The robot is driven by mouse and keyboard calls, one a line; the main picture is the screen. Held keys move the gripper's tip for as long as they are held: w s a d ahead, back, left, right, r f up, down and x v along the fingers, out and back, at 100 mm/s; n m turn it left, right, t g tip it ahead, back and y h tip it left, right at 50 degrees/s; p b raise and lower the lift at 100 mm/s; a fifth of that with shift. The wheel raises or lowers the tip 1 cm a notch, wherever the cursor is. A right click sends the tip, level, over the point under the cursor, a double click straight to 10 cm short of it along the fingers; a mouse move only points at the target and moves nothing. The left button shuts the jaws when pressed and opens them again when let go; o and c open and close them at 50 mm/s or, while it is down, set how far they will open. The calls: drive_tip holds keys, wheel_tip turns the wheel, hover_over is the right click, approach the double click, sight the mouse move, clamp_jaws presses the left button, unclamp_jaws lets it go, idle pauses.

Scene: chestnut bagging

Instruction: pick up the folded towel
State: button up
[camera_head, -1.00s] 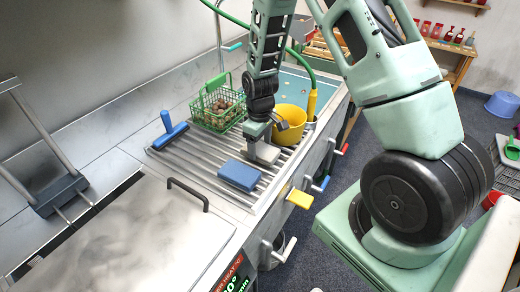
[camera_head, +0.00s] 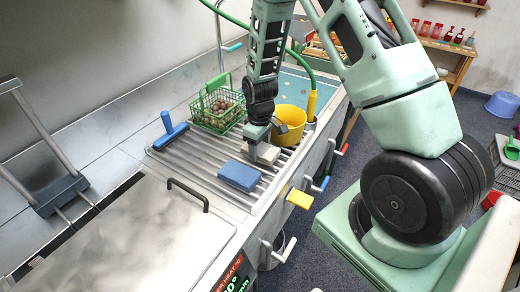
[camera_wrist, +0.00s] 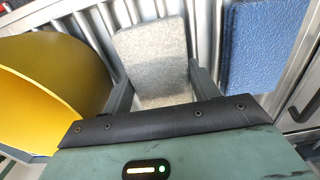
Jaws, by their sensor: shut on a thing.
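The folded towel (camera_head: 266,154) is a pale grey, speckled block on the ribbed metal rack. In the wrist view the towel (camera_wrist: 155,52) stands between the two fingers of my gripper (camera_wrist: 162,88), which are shut on it from both sides. In the head view my gripper (camera_head: 259,146) points down at the towel and partly hides it. I cannot tell any clear gap between the towel and the rack.
A blue block (camera_head: 240,176) lies on the rack close in front of the towel. A yellow bucket (camera_head: 291,118) stands close behind. A green wire basket (camera_head: 217,108) of chestnuts and a blue-handled tool (camera_head: 169,133) are to the left. A metal lid (camera_head: 150,232) lies nearer.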

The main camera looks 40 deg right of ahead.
sight(260, 148)
wheel_tip(260, 148, up, 9)
drive_tip(key=shift+f+b, duration=0.1)
drive_tip(key=shift+b, duration=0.7)
drive_tip(key=shift+r, duration=0.3)
